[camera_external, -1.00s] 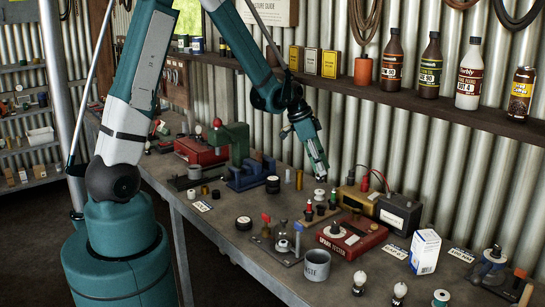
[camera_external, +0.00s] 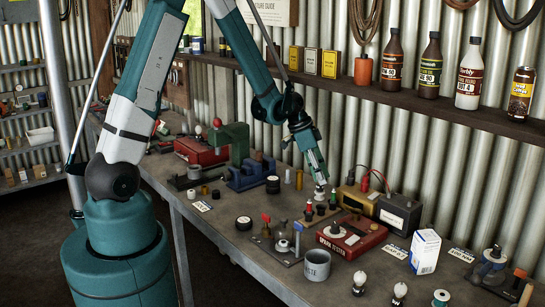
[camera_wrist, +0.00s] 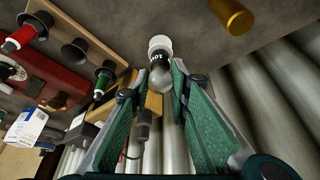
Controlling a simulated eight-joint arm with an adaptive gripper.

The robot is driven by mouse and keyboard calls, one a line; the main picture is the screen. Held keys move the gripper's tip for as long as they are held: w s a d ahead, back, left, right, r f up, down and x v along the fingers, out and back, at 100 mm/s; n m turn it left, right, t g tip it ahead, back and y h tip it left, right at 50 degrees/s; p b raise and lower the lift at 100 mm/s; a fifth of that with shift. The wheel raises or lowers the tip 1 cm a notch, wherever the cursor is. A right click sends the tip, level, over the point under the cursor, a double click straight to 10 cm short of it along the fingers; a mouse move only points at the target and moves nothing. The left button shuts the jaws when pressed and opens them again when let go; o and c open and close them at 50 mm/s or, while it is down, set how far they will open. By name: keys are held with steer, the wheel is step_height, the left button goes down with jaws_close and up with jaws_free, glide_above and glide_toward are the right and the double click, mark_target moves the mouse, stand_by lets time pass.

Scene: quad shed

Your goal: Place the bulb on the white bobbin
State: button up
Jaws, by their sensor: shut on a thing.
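My gripper (camera_external: 319,182) points down over the bench, at the rack of small spools. In the wrist view my gripper (camera_wrist: 163,78) has its two green-padded fingers around a clear glass bulb (camera_wrist: 160,77).
A wooden rack with red and green spools (camera_wrist: 103,80) stands close beside. A brass cylinder (camera_wrist: 236,17) is on the other side. The corrugated wall is close behind.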

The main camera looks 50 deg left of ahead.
steer(key=shift+f, duration=0.2)
steer(key=o, duration=0.9)
steer(key=shift+r, duration=0.2)
steer(key=v, duration=1.2)
stand_by(0.3)
steer(key=shift+r, duration=0.1)
